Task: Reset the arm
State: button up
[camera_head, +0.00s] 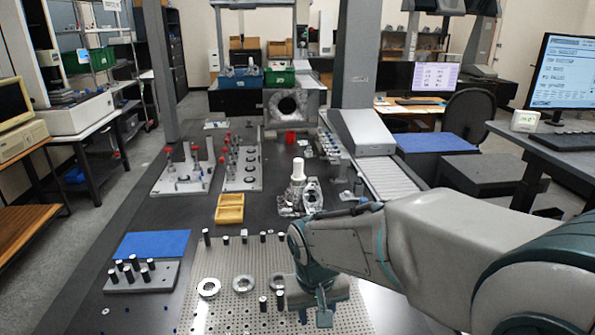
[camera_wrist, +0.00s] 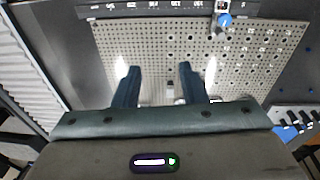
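My gripper (camera_head: 318,308) hangs over the right part of the perforated metal plate (camera_head: 237,278) in the head view, at the end of my arm, which reaches in from the right. In the wrist view my gripper (camera_wrist: 160,78) shows two dark fingers spread apart. Only the perforated plate (camera_wrist: 130,55) and a small dark pin with a bright top (camera_wrist: 179,93) show between or beyond them. Nothing is held. The height of the fingertips above the plate is hard to tell.
Ring-shaped metal parts (camera_head: 209,287) and black cylinders (camera_head: 263,303) stand on the plate. A block of black pins (camera_head: 140,278), a blue mat (camera_head: 152,244), a yellow tray (camera_head: 230,208) and a white-capped bottle (camera_head: 298,170) are nearby. A grey column (camera_head: 355,60) rises behind.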

jog(key=s+d+r+m+t, duration=0.1)
jog(key=s+d+r, duration=0.3)
jog(key=s+d, duration=0.5)
jog(key=shift+d+m+t+y, duration=0.3)
jog(key=shift+d+m, duration=0.3)
jog(key=shift+d, duration=0.65)
jog(key=shift+c, duration=0.2)
